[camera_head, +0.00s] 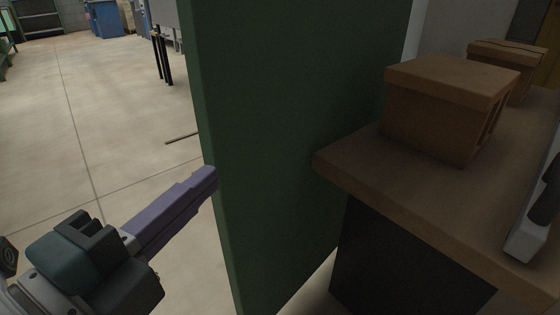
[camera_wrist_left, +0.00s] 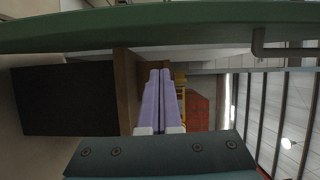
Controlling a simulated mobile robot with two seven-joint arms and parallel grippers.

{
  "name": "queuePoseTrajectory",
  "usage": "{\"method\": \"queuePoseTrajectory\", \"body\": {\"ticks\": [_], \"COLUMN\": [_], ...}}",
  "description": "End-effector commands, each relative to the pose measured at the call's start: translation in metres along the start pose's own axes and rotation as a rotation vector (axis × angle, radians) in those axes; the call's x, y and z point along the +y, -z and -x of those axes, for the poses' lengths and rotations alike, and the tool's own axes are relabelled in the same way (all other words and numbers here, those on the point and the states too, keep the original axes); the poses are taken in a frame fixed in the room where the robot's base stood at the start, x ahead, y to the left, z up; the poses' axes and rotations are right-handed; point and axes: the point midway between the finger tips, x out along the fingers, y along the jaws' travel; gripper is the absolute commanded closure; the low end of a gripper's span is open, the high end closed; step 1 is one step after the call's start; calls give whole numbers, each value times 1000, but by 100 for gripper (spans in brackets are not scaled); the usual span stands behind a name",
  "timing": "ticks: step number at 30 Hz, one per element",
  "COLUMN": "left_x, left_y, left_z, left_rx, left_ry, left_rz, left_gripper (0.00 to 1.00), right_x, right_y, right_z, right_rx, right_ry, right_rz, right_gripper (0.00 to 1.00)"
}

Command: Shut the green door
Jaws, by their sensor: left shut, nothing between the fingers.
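The green door (camera_head: 300,120) stands upright and open in the middle of the head view, its near edge facing me. In the left wrist view the green door (camera_wrist_left: 130,27) is a band across the top. A grey bar (camera_wrist_left: 265,45), perhaps a handle, shows at its right part. My left gripper (camera_head: 211,174) has purple fingers, shut and empty, with the tips at the door's left edge. I cannot tell if they touch it. The shut fingers also show in the left wrist view (camera_wrist_left: 162,85). My right gripper is not in view.
A brown counter (camera_head: 400,175) with a dark front (camera_head: 400,262) stands right of the door, bearing brown boxes (camera_head: 440,110). A pale object (camera_head: 525,235) is cut off at the right edge. Open floor (camera_head: 110,130) lies left, with a blue bin (camera_head: 104,19) far back.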

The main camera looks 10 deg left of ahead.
Motion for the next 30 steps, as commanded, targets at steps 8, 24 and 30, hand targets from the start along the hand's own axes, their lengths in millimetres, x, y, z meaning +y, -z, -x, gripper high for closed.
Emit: {"method": "queuePoseTrajectory", "body": {"ticks": [8, 24, 30], "left_x": [21, 19, 19], "left_y": [9, 4, -20], "left_z": [-8, -104, -110], "left_rx": [46, 42, 41], "left_ry": [13, 11, 10], "left_rz": [-40, -45, -41], "left_gripper": [100, 100, 100], "right_x": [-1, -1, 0], "right_y": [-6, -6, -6], "right_z": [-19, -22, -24], "right_rx": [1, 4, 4], "right_ry": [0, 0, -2], "right_rz": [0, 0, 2], "right_gripper": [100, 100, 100]}}
